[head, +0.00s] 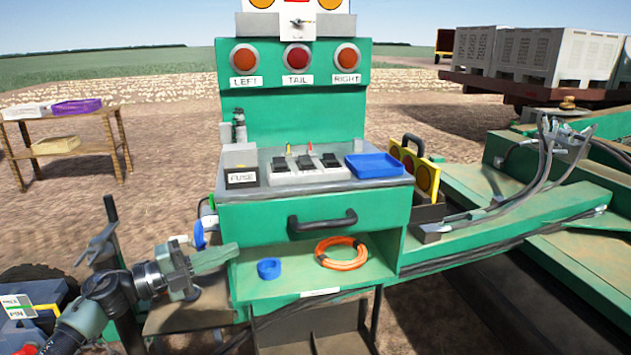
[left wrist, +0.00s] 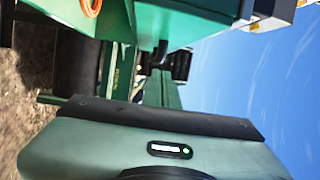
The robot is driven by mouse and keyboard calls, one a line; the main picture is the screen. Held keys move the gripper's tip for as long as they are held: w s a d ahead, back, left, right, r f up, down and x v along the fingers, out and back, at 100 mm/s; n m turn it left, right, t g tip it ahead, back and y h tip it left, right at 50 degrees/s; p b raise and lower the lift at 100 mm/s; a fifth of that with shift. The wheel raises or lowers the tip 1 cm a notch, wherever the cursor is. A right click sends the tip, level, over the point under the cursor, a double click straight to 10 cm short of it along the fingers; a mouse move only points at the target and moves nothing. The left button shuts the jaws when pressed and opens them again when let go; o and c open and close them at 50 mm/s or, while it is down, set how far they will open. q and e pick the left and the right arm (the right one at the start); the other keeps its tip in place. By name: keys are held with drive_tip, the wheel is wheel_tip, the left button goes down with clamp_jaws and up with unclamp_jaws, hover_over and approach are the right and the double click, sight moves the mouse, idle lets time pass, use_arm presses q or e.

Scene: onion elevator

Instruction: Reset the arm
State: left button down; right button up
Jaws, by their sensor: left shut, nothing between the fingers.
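My left arm comes in from the lower left in the head view. Its gripper (head: 226,254) is shut and empty, in front of the left side of the green control stand (head: 300,112), left of the open shelf. I cannot tell if it touches the stand. In the left wrist view my own greenish wrist housing fills the bottom, and the orange coil shows at the top left. My right arm and gripper are not in view.
The stand's shelf holds a blue ring (head: 269,269) and an orange coil (head: 341,253). A blue tray (head: 374,165) lies on its top. A drawer handle (head: 322,221) sticks out. A wooden table (head: 85,150) stands left. A green beam (head: 500,235) runs right.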

use_arm(q)
drive_tip(key=s+f+n+t+y, duration=0.1)
drive_tip(key=s+f+n+y, duration=0.65)
drive_tip(key=f+n, duration=0.35)
drive_tip(key=s+f+n+t+y, duration=0.1)
drive_tip(key=s+f+n+y, duration=0.5)
drive_tip(key=f+n+y, duration=0.45)
drive_tip(key=s+d+f+n+g+h, duration=0.25)
drive_tip(key=s+g, duration=0.25)
drive_tip(key=s, duration=0.6)
drive_tip(key=s+d+f+n+g+h, duration=0.15)
drive_tip(key=s+f+g, duration=0.25)
drive_tip(key=s, duration=0.8)
wheel_tip(320, 180, down, 24)
drive_tip(key=s+g+y+p, duration=0.1)
drive_tip(key=g, duration=0.1)
drive_tip(key=s+a+f+g, duration=0.1)
drive_tip(key=s+a+f, duration=0.2)
drive_tip(key=s+f, duration=1.3)
drive_tip(key=shift+s+a+f+p, duration=0.2)
drive_tip(key=shift+s+p, duration=0.25)
drive_tip(key=shift+s, duration=0.5)
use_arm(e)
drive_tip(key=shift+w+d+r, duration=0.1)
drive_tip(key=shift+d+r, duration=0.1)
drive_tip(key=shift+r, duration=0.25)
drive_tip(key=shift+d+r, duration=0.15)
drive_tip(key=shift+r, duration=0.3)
